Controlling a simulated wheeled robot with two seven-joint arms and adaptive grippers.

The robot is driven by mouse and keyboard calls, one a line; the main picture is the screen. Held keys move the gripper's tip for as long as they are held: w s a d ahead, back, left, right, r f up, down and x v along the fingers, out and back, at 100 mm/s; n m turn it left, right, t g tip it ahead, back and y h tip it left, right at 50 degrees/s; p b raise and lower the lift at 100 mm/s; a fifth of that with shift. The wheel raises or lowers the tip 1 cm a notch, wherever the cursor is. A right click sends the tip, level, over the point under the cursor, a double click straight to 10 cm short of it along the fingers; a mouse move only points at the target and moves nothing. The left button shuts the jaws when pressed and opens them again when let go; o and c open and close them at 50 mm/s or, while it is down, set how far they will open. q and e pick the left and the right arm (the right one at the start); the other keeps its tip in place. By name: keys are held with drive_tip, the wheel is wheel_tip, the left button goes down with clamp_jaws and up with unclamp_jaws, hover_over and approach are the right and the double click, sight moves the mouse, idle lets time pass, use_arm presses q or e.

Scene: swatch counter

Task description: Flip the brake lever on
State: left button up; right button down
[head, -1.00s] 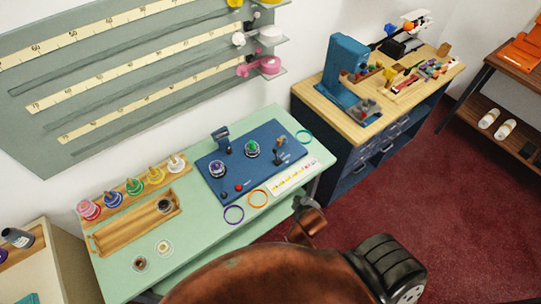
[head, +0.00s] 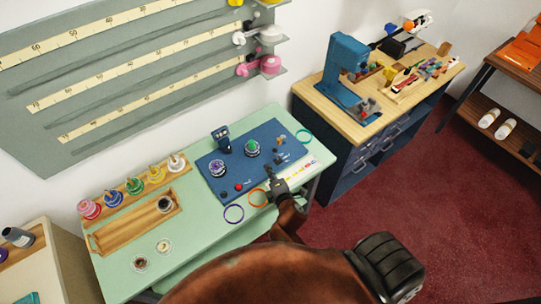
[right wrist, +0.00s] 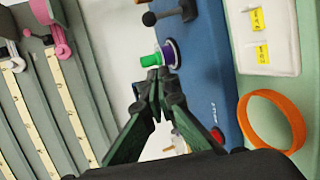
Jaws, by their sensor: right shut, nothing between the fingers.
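In the right wrist view, a lever with a black ball knob (right wrist: 150,18) sits on a dark base at the top, tilted toward the left of the picture. My right gripper (head: 268,170) is shut and empty, above the panel's front edge, apart from the lever. My left gripper is not in view.
A white card with yellow labels (right wrist: 264,36), an orange ring (right wrist: 247,112) and a red button (right wrist: 217,135) lie near the gripper. A wooden spool tray (head: 120,228) is at the left.

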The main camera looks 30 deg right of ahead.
sight(276, 154)
drive_tip(key=x, duration=1)
drive_tip(key=shift+w+d+b, duration=0.1)
drive_tip(key=shift+d+b, duration=0.05)
drive_tip(key=shift+b, duration=0.2)
drive_tip(key=shift+s+d+r+p, duration=0.15)
drive_tip(key=shift+s+d+p, duration=0.1)
drive_tip(key=shift+s+d, duration=0.25)
drive_tip(key=shift+s+d+r+p, duration=0.2)
drive_tip(key=shift+s+d, duration=0.1)
drive_tip(key=shift+d, duration=0.35)
drive_tip(key=shift+s+d, duration=0.25)
drive_tip(key=shift+d, duration=0.2)
